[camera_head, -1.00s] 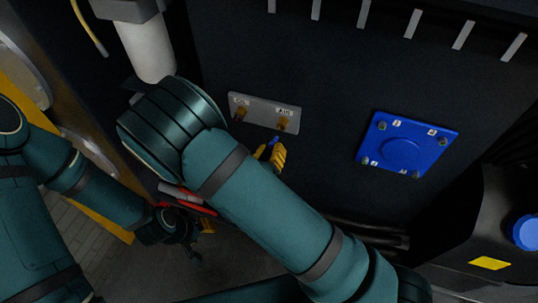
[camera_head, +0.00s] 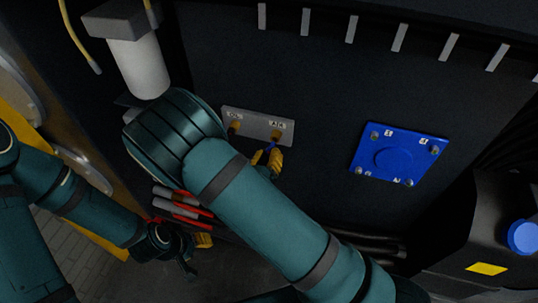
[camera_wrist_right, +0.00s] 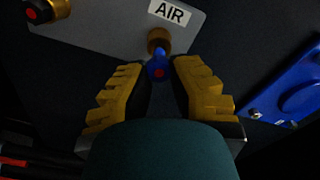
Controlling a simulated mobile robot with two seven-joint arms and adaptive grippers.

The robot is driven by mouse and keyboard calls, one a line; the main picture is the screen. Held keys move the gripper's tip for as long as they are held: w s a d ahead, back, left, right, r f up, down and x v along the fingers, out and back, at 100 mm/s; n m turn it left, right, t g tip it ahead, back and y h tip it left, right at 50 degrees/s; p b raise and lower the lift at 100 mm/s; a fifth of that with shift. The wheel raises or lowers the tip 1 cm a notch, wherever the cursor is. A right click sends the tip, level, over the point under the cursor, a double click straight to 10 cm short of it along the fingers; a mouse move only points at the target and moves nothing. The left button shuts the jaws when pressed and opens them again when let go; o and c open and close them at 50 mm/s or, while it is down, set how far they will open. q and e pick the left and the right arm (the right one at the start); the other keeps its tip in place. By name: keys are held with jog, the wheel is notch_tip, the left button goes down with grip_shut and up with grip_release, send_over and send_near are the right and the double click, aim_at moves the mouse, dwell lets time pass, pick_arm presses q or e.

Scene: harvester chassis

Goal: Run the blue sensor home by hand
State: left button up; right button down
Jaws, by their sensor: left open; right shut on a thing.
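The blue sensor (camera_head: 270,147) is held at the tips of my right gripper (camera_head: 268,158), whose yellow fingers are shut on it. In the right wrist view the blue sensor (camera_wrist_right: 158,66) shows between the fingertips, with a red spot on its near end. Its far end meets or overlaps the brass AIR port (camera_wrist_right: 158,38); I cannot tell how deep it sits. The AIR port (camera_head: 276,137) is on a grey plate (camera_head: 254,124), beside a second brass port (camera_head: 235,127). My left gripper (camera_head: 192,254) is open, low on the left, away from the plate.
A blue square cover (camera_head: 393,158) with corner bolts is on the dark panel to the right. A white cylinder (camera_head: 138,68) hangs at upper left. Red-and-grey parts (camera_head: 180,205) lie behind my arms. A black housing with a blue cap (camera_head: 523,236) stands at lower right.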

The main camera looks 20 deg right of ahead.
jog(key=shift+x, duration=1.4)
jog(key=shift+s+a+p, duration=0.1)
jog(key=shift+p, duration=0.25)
dwell(0.6)
jog(key=m, duration=0.1)
jog(key=m+b, duration=0.2)
jog(key=shift+f+m, duration=0.25)
jog(key=shift+m, duration=0.15)
jog(key=shift+m+b, duration=0.3)
jog(key=shift+m, duration=0.3)
jog(key=shift+r+m, duration=0.15)
jog(key=shift+m, duration=0.25)
